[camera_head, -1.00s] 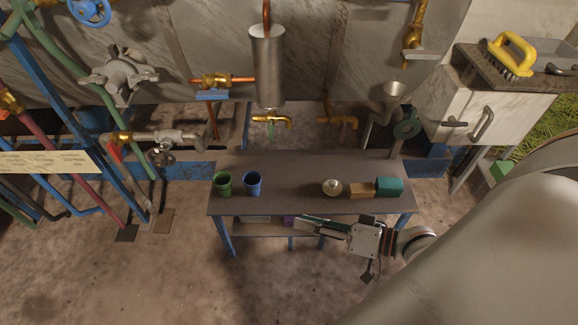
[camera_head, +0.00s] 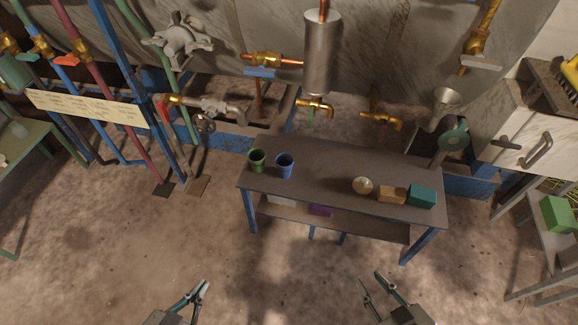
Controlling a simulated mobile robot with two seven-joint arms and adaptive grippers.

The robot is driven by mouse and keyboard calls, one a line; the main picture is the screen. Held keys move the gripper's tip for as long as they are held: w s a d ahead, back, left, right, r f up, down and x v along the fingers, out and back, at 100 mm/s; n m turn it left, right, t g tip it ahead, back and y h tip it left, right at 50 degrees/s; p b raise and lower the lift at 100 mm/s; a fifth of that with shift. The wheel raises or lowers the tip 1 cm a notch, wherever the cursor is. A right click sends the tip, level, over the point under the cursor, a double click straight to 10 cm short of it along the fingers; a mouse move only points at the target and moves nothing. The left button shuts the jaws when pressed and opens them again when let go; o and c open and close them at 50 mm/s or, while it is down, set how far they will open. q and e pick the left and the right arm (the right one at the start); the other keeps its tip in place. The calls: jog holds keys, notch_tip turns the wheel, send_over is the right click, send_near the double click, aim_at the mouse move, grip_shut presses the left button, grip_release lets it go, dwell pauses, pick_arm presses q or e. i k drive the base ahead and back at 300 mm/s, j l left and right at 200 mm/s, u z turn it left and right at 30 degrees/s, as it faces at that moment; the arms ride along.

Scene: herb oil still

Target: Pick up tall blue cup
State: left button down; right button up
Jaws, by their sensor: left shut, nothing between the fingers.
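The blue cup (camera_head: 285,166) stands upright near the left end of the dark table (camera_head: 325,176), just right of a green cup. My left gripper (camera_head: 203,284) is at the bottom of the view, left of centre, shut and empty over the floor. My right gripper (camera_head: 372,277) is at the bottom right of centre, fingers apart and empty. Both grippers are well in front of the table and apart from the blue cup.
The green cup (camera_head: 257,160) stands close beside the blue one. A pale round item (camera_head: 363,186), a brown block (camera_head: 391,195) and a teal block (camera_head: 422,196) sit further right. Brass taps (camera_head: 314,106) hang behind the table. The floor in front is clear.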

aim_at(284, 161)
jog(key=i+l+z, duration=0.35)
jog(key=i+l, duration=0.5)
jog(key=i, duration=0.05)
